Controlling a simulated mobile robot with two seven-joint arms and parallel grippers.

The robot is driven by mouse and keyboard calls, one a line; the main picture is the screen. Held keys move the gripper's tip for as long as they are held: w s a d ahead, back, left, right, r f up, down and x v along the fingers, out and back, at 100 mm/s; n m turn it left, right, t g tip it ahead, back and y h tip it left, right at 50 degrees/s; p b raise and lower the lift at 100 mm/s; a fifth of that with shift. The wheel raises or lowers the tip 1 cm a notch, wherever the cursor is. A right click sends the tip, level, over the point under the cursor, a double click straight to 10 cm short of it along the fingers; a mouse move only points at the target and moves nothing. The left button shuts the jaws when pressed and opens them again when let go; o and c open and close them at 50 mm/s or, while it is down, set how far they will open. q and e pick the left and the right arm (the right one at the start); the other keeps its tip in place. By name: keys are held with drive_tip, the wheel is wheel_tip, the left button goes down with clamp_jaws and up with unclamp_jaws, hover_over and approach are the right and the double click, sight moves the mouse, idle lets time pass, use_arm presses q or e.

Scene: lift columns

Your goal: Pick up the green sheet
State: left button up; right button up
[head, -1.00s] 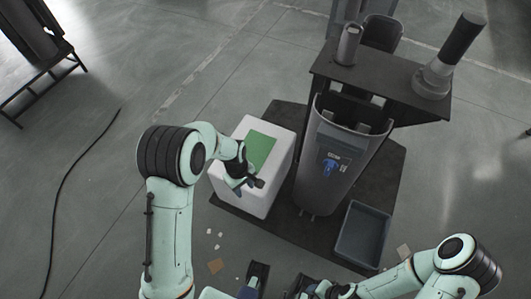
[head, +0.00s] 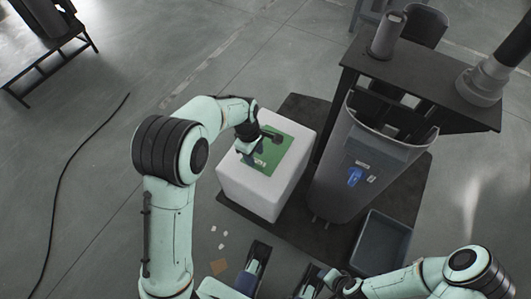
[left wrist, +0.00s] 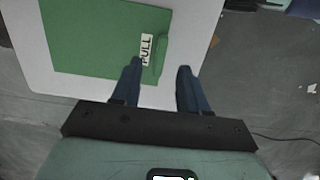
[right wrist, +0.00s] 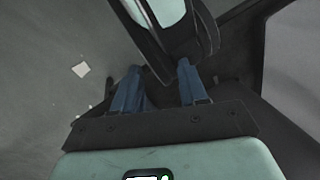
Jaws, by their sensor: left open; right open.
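The green sheet (head: 288,153) lies flat on top of a white block (head: 248,190). In the left wrist view the sheet (left wrist: 90,40) carries a "PULL" label (left wrist: 146,50) and a green tab (left wrist: 161,58) at its near right edge. My left gripper (head: 250,157) is over the block, partly covering the sheet in the head view. In the left wrist view its blue fingers (left wrist: 160,70) are open, one on each side of the tab. I cannot tell whether they touch it. My right gripper (right wrist: 160,70) is open and empty, low at the bottom of the head view.
A grey bin (head: 350,170) with a blue mark stands right of the block, beneath a dark shelf (head: 430,80) carrying cylinders. A grey tray (head: 382,243) is at the lower right. Paper scraps (head: 220,265) lie on the floor. A black cable (head: 70,165) runs at the left.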

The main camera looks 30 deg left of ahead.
use_arm(q)
wheel_tip(320, 180, down, 4)
drive_tip(key=shift+s+f+b, duration=0.1)
drive_tip(key=shift+f+b, duration=0.15)
drive_tip(key=shift+b, duration=0.75)
drive_tip(key=shift+f, duration=0.4)
clamp_jaws()
use_arm(e)
drive_tip(key=shift+t+h, duration=0.3)
drive_tip(key=shift+t, duration=0.2)
drive_tip(key=w, duration=0.1)
drive_tip(key=w+d+f, duration=0.1)
drive_tip(key=w+f, duration=0.1)
drive_tip(key=shift+w+d+f, duration=0.2)
drive_tip(key=shift+d+f, duration=0.05)
drive_tip(key=shift+d, duration=0.05)
use_arm(q)
drive_tip(key=shift+r, duration=0.1)
